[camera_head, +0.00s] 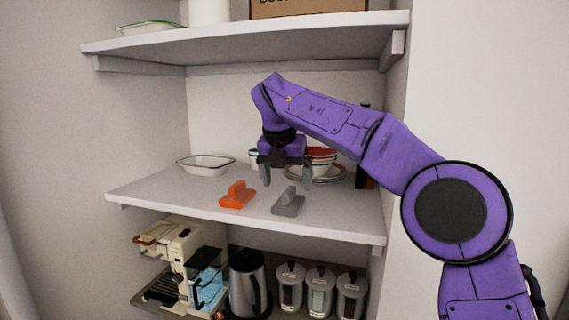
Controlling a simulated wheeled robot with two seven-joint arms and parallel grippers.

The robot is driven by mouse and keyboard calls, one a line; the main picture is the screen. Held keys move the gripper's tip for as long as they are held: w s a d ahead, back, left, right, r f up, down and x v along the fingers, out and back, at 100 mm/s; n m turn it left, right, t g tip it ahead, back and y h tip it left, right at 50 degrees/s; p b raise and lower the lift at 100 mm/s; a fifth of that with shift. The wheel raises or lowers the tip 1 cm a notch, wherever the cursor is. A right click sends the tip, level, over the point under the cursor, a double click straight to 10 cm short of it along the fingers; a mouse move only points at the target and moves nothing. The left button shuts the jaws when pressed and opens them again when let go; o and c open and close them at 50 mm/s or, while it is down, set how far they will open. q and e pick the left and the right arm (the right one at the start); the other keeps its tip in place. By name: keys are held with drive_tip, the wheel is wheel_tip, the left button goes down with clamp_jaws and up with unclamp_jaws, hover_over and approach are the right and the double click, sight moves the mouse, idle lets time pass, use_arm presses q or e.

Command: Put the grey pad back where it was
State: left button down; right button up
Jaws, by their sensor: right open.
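The grey pad (288,204) lies on the middle shelf (335,218) near its front edge. It has a flat base with a raised handle on top. My right gripper (285,178) is open and points down just above and behind the grey pad. Nothing shows between its fingers. An orange pad (237,197) of similar shape lies to the left of the grey pad, apart from it. My left gripper is not in view.
A white dish (205,165) stands at the back left of the middle shelf. Stacked bowls (322,168) stand behind the gripper. The upper shelf (250,42) overhangs. Below are a coffee machine (185,255), a kettle (246,285) and several jars (320,290). The shelf's front left is clear.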

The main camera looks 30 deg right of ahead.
drive_tip(key=p+v, duration=0.1)
drive_tip(key=v, duration=0.5)
